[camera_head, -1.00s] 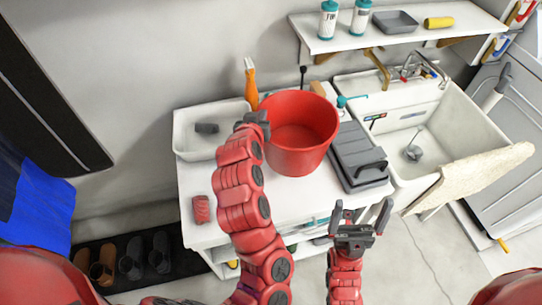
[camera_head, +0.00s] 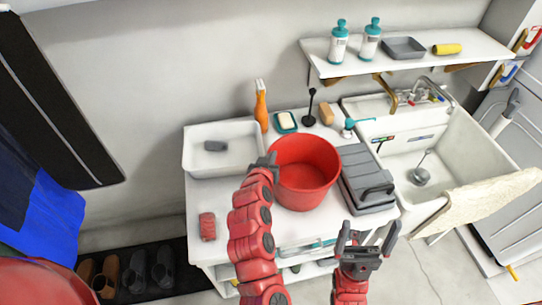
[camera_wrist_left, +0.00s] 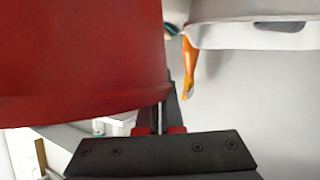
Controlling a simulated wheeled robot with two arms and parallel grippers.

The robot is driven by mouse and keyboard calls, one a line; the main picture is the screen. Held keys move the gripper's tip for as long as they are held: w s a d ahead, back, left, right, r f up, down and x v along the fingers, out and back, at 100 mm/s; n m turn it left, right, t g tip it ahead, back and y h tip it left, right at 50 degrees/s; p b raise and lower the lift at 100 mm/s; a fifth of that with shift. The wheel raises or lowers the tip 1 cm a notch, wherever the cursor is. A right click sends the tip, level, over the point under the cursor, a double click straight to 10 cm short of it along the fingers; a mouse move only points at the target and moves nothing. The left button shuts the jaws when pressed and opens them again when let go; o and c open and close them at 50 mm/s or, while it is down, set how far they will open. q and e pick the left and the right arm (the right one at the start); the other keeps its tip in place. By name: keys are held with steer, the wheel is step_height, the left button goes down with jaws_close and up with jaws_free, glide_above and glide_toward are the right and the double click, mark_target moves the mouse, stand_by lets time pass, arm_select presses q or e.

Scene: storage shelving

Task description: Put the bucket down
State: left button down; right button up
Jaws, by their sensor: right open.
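The red bucket (camera_head: 303,185) is upright over the middle of the white worktop (camera_head: 225,195), left of the grey case. I cannot tell whether its base touches the worktop. My left gripper (camera_head: 264,161) is at the left side of its rim and shut on it. In the left wrist view the bucket (camera_wrist_left: 80,60) fills the upper left, and the left gripper's fingers (camera_wrist_left: 164,108) are close together at its edge. My right gripper (camera_head: 366,238) is open and empty, in front of the worktop's right part.
A white basin (camera_head: 195,165) stands at the worktop's left, with a red block (camera_head: 207,226) in front. Behind the bucket are an orange bottle (camera_head: 261,105), a soap dish (camera_head: 286,122) and a sponge (camera_head: 326,112). The grey case (camera_head: 366,178) and sink (camera_head: 460,140) are to the right.

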arm_select(q)
steer(key=shift+f, duration=0.15)
steer(key=c, duration=1.1)
jaws_free()
